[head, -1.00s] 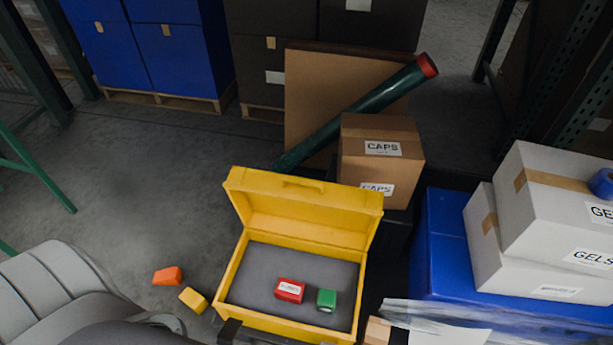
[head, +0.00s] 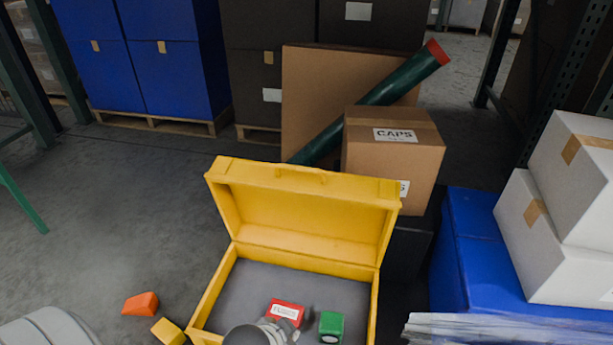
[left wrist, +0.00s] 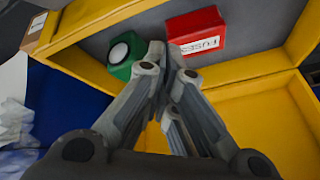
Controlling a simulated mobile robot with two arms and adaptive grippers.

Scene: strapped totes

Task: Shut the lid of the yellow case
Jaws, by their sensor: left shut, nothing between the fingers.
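The yellow case (head: 230,270) stands open with its lid (head: 300,215) raised at the back. The inside of the lid faces me. Inside, on the grey floor, lie a red box (head: 287,310) labelled FUSES and a green box (head: 332,325). Both boxes also show in the left wrist view, red (left wrist: 197,32) and green (left wrist: 120,55). My left gripper (left wrist: 167,55) is shut and empty, above the case by the two boxes. In the head view it covers part of the case's front. The case's front edge is cut off. My right gripper is out of view.
An orange block (head: 141,304) and a yellow block (head: 168,331) lie on the floor left of the case. A CAPS carton (head: 395,150) stands behind the lid. A blue tote (head: 475,245) with white cartons (head: 550,235) is at right.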

